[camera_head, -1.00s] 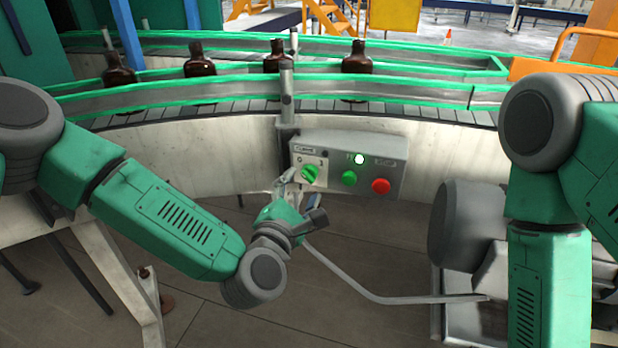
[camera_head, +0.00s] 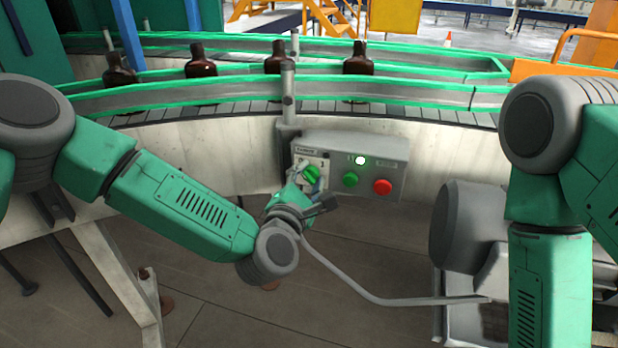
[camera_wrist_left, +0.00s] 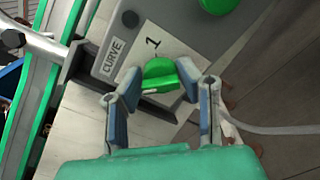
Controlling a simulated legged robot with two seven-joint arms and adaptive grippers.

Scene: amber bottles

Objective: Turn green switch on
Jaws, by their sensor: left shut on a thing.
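The green switch (camera_head: 312,173) is a rotary knob on a white plate at the left of the grey control box (camera_head: 392,150). In the left wrist view, the switch (camera_wrist_left: 160,74) sits between the two blue-padded fingers of my left gripper (camera_wrist_left: 157,90). The gripper is shut on it. In the head view, my left gripper (camera_head: 304,181) reaches the knob from below and partly covers the plate. My right arm is at the right edge, and its gripper is not visible.
A green push button (camera_head: 351,178), a red button (camera_head: 382,187) and a lit lamp (camera_head: 360,160) are on the same box. Behind it, amber bottles (camera_head: 357,60) stand on the curved conveyor (camera_head: 180,104). A grey bent pipe (camera_head: 345,281) runs below the box.

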